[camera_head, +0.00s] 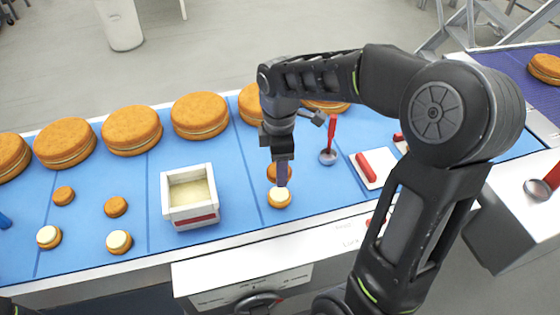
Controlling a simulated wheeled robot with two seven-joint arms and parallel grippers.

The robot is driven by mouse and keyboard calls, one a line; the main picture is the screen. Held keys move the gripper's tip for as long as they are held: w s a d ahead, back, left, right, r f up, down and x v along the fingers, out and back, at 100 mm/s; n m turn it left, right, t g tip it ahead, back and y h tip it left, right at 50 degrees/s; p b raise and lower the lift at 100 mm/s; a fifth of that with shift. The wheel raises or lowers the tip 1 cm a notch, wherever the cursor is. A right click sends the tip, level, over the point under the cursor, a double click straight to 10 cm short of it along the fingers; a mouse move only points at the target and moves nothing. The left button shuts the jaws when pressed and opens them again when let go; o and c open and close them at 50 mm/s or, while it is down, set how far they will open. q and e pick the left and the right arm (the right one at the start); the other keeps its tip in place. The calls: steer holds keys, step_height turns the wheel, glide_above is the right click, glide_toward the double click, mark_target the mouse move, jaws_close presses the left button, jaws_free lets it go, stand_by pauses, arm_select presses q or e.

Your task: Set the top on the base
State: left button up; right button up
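My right gripper (283,184) points straight down over the blue belt, seen edge-on, so the gap between its fingers does not show. Its tip is at or just above a small round base (279,201) with pale cream on top. A small plain orange-brown round, a top (271,172), lies just behind the finger and is partly hidden by it. To the left are two more plain tops (116,207) (63,196) and two cream-covered bases (119,242) (48,237). My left gripper is not in view.
A white box (180,221) of pale cream stands left of the gripper. Several large filled rounds (132,131) line the belt's far side. A red-handled ladle (328,156) and a white block with a red bar (362,166) are to the right.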

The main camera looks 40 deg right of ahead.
mark_target(280, 194)
steer(key=shift+f, duration=0.15)
step_height(280, 194, down, 3)
steer(key=b, duration=0.2)
steer(key=shift+f+b, duration=0.1)
steer(key=shift+b, duration=0.3)
steer(key=shift+f+b, duration=0.95)
steer(key=shift+f, duration=0.3)
steer(key=shift+f+b, duration=0.55)
steer(key=shift+f, duration=0.25)
stand_by(0.4)
steer(key=o, duration=1.4)
steer(key=shift+r+p, duration=2.85)
steer(key=shift+r, duration=0.7)
